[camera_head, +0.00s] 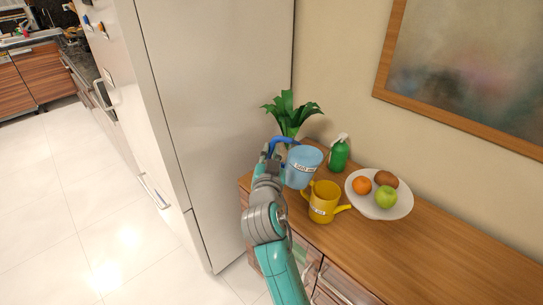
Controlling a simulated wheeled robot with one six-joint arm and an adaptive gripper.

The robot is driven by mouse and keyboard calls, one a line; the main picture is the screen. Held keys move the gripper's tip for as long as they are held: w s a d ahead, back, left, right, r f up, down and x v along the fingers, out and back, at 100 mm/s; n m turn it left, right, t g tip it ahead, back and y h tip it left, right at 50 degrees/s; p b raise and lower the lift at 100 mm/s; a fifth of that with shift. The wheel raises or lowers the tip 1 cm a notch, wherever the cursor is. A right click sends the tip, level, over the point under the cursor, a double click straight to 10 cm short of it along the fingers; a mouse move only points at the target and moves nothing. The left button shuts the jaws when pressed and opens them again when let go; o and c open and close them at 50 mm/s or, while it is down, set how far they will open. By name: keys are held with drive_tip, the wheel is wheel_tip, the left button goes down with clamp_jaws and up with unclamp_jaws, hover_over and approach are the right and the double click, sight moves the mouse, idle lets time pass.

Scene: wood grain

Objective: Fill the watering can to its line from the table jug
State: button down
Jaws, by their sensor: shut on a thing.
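The jug looks slightly tilted. The jug appears just above and behind the can's upper left. No water or stream shows, and the can's fill line cannot be made out.
A white plate (393,209) with an orange, a green apple and a brown fruit is right of the can. A green spray bottle (339,156) and a leafy plant (290,113) stand behind. A tall fridge (222,100) is on the left. The cabinet top (450,250) is clear at right.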

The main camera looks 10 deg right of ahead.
sight(277, 138)
drive_tip(key=shift+r, duration=0.3)
drive_tip(key=shift+r+m, duration=0.45)
drive_tip(key=shift+m, duration=0.35)
drive_tip(key=shift+r, duration=0.1)
drive_tip(key=shift+d+r+m, duration=0.1)
drive_tip(key=shift+r+m, duration=0.35)
drive_tip(key=shift+m, duration=0.25)
drive_tip(key=shift+d+r+m, duration=0.25)
drive_tip(key=shift+r+m, duration=0.1)
drive_tip(key=shift+m, duration=0.35)
drive_tip(key=shift+s+d+r+m, duration=0.15)
drive_tip(key=shift+d+r+m, duration=0.2)
drive_tip(key=shift+m, duration=0.45)
idle(4.6)
